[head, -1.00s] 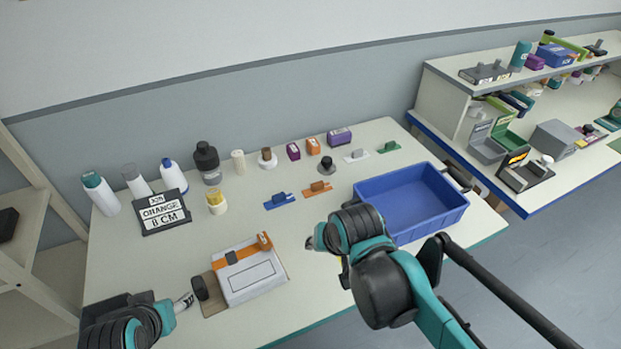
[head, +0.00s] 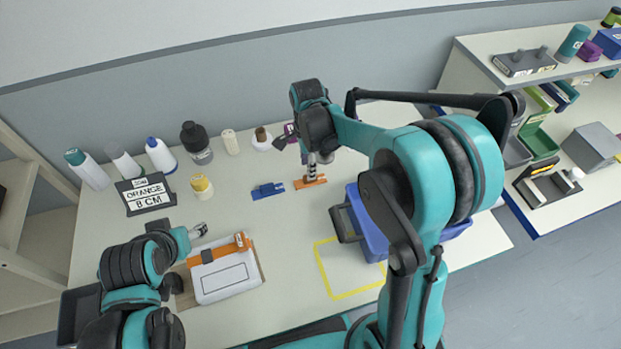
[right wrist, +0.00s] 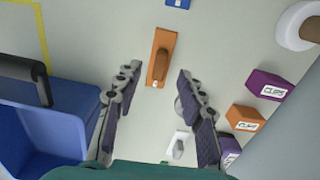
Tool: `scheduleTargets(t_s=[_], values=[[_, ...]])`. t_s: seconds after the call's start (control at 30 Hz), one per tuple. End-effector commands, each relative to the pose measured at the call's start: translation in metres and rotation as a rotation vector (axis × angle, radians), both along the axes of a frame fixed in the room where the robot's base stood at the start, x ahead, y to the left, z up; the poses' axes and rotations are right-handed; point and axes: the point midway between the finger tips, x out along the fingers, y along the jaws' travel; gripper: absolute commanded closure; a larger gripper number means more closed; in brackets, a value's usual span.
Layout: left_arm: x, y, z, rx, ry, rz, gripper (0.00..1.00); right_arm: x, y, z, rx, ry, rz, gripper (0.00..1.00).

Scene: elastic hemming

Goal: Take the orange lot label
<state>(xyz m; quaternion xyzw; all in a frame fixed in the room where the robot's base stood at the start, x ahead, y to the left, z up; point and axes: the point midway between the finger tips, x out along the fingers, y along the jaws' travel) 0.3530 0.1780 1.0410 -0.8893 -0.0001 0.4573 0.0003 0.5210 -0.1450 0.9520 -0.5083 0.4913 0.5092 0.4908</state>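The orange lot label (head: 312,182), a flat orange strip with a raised grip, lies on the table beside a similar blue one (head: 268,190). The right wrist view shows the orange label (right wrist: 154,76) just beyond my right fingertips, roughly centred between them. My right gripper (head: 312,166) points down above it, open and empty (right wrist: 158,80); contact cannot be judged. My left gripper (head: 200,230) is by the upper left of the white piece with an orange strip (head: 225,280); its opening is too small to tell. A black sign (head: 146,194) reads "ORANGE 8 CM".
The blue bin (head: 372,235) is partly hidden behind my right arm. In the right wrist view, a white label (right wrist: 179,146) and orange and purple clips boxes (right wrist: 245,118) are close to my right fingers. Several bottles (head: 195,140) line the back. A yellow outline (head: 322,265) marks clear table.

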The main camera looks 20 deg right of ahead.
Motion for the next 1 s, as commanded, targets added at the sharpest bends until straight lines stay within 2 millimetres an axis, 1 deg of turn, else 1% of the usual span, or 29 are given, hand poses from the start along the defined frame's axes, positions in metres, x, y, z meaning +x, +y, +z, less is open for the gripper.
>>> scheduleTargets(t_s=[0.17, 0.23, 0.33, 0.4, 0.57, 0.6, 0.67, 0.7, 0.73, 1.0], values=[[0.0, 0.0, -0.013, 0.0, 0.0, 0.0, 0.41, 0.001, -0.005, -0.023, 0.0, -0.001, 0.0, 0.6], [0.0, 0.0, -0.019, 0.0, 0.0, 0.0, 0.41, 0.002, -0.008, -0.035, 0.0, -0.001, 0.0, 0.6], [0.0, 0.0, -0.024, 0.0, 0.0, 0.0, 0.41, 0.001, -0.007, -0.048, 0.0, -0.001, 0.002, 0.6], [0.0, 0.0, -0.024, 0.0, 0.0, 0.0, 0.41, 0.001, -0.007, -0.051, 0.0, -0.001, 0.002, 0.6], [0.0, 0.0, -0.022, 0.0, 0.0, 0.0, 0.41, 0.001, -0.007, -0.049, 0.0, -0.001, 0.002, 0.6], [0.0, 0.0, -0.022, 0.0, 0.0, 0.0, 0.41, 0.001, -0.007, -0.049, 0.0, -0.001, 0.002, 0.66], [0.0, 0.0, -0.022, 0.0, 0.0, 0.0, 0.41, 0.001, -0.007, -0.049, 0.0, -0.001, 0.002, 0.81], [0.0, 0.0, -0.022, 0.0, 0.0, 0.0, 0.41, 0.001, -0.007, -0.049, 0.0, -0.002, 0.002, 0.92], [0.0, 0.0, -0.022, 0.0, 0.0, 0.0, 0.41, 0.001, -0.007, -0.049, 0.0, -0.002, 0.002, 1.0], [0.0, 0.0, -0.022, 0.0, 0.0, 0.0, 0.41, 0.001, -0.007, -0.049, 0.0, -0.002, 0.002, 1.0]])
